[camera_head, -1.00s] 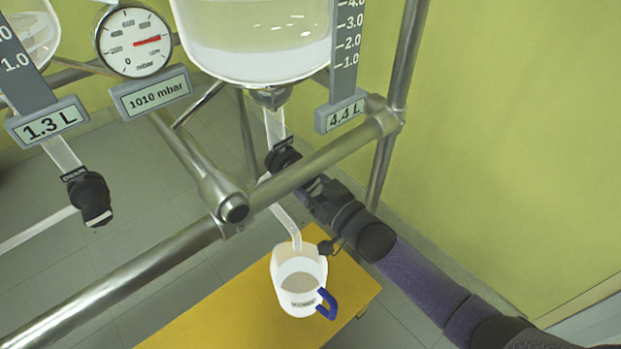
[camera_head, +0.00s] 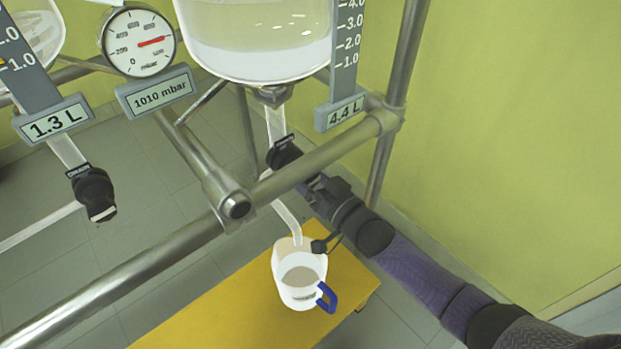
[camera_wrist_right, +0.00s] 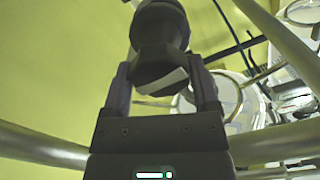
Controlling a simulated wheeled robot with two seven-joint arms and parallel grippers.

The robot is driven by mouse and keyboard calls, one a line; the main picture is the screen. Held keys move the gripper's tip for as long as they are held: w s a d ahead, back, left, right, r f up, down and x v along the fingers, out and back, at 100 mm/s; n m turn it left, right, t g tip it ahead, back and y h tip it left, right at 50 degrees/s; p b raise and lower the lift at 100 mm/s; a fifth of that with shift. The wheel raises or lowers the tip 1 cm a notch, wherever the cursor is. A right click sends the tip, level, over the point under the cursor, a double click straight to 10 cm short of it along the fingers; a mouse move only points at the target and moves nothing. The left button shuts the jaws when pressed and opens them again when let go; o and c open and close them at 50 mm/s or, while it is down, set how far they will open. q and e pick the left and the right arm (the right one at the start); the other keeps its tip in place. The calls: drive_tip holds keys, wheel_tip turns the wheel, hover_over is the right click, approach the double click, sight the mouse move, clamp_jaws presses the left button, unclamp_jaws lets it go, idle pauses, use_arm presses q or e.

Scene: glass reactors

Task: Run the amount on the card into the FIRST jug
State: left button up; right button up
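A white jug (camera_head: 287,262) with a blue handle (camera_head: 327,297) stands on the yellow bench, under the outlet tube (camera_head: 290,221) of the right glass reactor (camera_head: 258,65). A greyish surface shows inside it; whether it is liquid is hard to tell. The reactor holds pale liquid and its display (camera_head: 346,112) reads 4.4 L. My right gripper (camera_head: 302,169) is at the black drain valve (camera_head: 283,154) below this reactor. In the right wrist view, the gripper's fingers (camera_wrist_right: 162,88) close around the dark valve knob (camera_wrist_right: 158,58). No card is visible. My left gripper is out of view.
A second reactor at left has a display (camera_head: 54,119) reading 1.3 L and a black drain valve (camera_head: 93,193). A pressure gauge (camera_head: 138,42) stands above a 1010 mbar display (camera_head: 156,91). Metal frame bars (camera_head: 130,274) cross in front. The yellow bench (camera_head: 225,308) is otherwise bare.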

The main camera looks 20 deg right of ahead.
drive_tip(key=shift+o, duration=1.2)
drive_tip(key=shift+s, duration=0.1)
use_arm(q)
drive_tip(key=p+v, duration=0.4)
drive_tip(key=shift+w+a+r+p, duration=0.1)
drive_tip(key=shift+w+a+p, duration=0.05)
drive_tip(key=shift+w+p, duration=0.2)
use_arm(e)
drive_tip(key=v, duration=0.9)
drive_tip(key=shift+s+d, duration=0.2)
drive_tip(key=shift+s, duration=0.15)
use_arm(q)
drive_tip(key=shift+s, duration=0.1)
use_arm(e)
drive_tip(key=shift+r, duration=0.1)
